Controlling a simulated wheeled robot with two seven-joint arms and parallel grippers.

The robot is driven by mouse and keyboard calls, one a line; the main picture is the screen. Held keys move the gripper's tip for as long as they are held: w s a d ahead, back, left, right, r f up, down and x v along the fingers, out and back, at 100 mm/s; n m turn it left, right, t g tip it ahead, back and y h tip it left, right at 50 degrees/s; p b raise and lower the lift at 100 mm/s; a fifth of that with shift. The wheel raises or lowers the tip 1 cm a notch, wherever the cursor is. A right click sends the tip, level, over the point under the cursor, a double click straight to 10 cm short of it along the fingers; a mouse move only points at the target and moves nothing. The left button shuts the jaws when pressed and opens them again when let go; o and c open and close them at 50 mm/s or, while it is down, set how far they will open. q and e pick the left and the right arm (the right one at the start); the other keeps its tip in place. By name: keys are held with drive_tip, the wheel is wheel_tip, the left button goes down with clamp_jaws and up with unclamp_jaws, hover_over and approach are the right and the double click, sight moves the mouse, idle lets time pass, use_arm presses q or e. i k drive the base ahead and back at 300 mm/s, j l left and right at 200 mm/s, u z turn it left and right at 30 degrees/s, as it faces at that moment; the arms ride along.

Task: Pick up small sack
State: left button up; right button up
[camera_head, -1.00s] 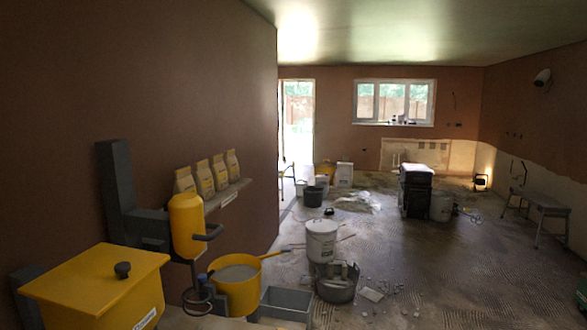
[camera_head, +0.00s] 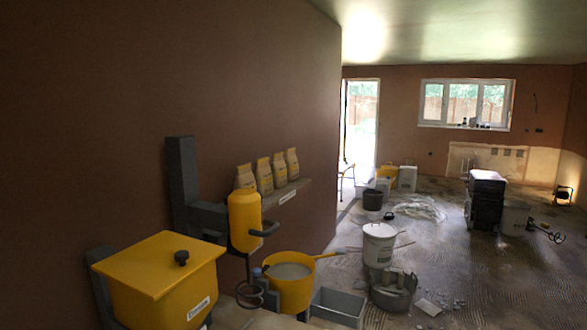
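Several small sacks stand in a row on a wall shelf (camera_head: 289,193) at the left-centre. They are pale tan with yellow bands. The nearest sack (camera_head: 245,177) is partly hidden behind a yellow cylinder. Two more, a second sack (camera_head: 264,176) and a third sack (camera_head: 279,173), stand beside it, and the farthest sack (camera_head: 292,164) is at the right end. All look upright. Neither of my grippers shows in the head view.
A grey trough (camera_head: 338,307), white bucket (camera_head: 379,245) and rubble bucket (camera_head: 393,291) are on the floor.

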sight(291, 161)
drive_tip(key=i+l+z, duration=0.6)
drive_tip(key=i, duration=0.2)
drive_tip(key=i+l+z, duration=0.3)
drive_tip(key=i, duration=0.5)
drive_tip(key=i+z, duration=0.3)
drive_tip(key=i, duration=0.55)
